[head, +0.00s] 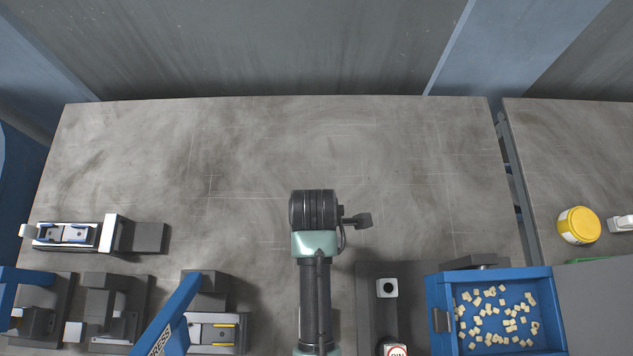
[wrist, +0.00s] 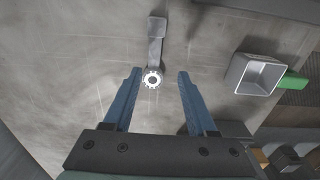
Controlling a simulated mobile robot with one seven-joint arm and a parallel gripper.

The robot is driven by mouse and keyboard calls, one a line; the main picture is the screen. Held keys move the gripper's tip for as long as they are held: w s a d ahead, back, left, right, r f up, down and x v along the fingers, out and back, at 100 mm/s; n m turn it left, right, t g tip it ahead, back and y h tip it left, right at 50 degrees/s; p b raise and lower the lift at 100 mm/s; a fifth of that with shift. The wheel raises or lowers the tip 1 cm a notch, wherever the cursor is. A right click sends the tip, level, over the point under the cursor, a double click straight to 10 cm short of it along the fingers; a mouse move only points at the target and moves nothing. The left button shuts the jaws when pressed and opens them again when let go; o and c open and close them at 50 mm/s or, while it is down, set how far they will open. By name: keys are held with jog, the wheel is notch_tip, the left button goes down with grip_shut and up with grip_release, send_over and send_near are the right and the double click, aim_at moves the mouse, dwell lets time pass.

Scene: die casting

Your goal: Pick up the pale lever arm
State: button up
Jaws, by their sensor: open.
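In the wrist view a lever arm (wrist: 156,45) lies on the grey table. It has a flat grey arm pointing up the picture and a pale toothed ring at its near end. My gripper (wrist: 159,74) is open and empty, with its two blue fingers apart. The ring shows between the fingertips, nearer the left one; the gap in height is hard to tell. In the head view my arm hangs over the middle of the table (head: 250,160) and hides the fingers; I cannot make out the lever arm there for certain.
Dark fixtures (head: 148,237) and a blue press arm (head: 176,318) stand at the lower left. A yellow-lidded jar (head: 578,225) is on the right table. The table's far half is clear.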

jog(key=shift+w+d+f, duration=0.1)
jog(key=shift+w+f, duration=0.05)
jog(key=shift+f, duration=0.8)
jog(key=shift+w+f, duration=0.2)
jog(key=shift+f, duration=0.8)
jog(key=shift+w+d+f, duration=0.1)
jog(key=shift+w+f, duration=0.05)
jog(key=shift+f, duration=0.8)
jog(key=shift+a, duration=0.1)
grip_shut()
